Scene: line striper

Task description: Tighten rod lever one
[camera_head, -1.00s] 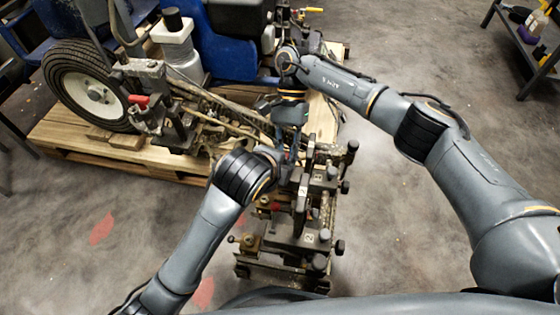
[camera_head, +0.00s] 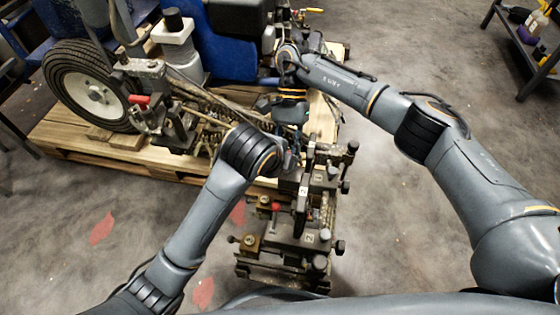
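The line striper's clamp assembly (camera_head: 300,235) stands low in the middle, a dark metal frame with several black knobs and number labels. A red-tipped lever (camera_head: 276,206) sits on its left side. I cannot tell for sure which part is rod lever one. My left gripper (camera_head: 289,160) is at the upper end of this assembly, mostly hidden behind my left wrist. My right gripper (camera_head: 287,122) points down just above and behind the left one, close to the machine's bars. The fingers of both are too small and covered to show whether they are open or shut.
The striper's wheel (camera_head: 92,88), blue body (camera_head: 222,45) and white container (camera_head: 180,48) rest on a wooden pallet (camera_head: 80,147). A dark shelf with bottles (camera_head: 528,35) is at the top right. The grey floor right of the assembly is clear.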

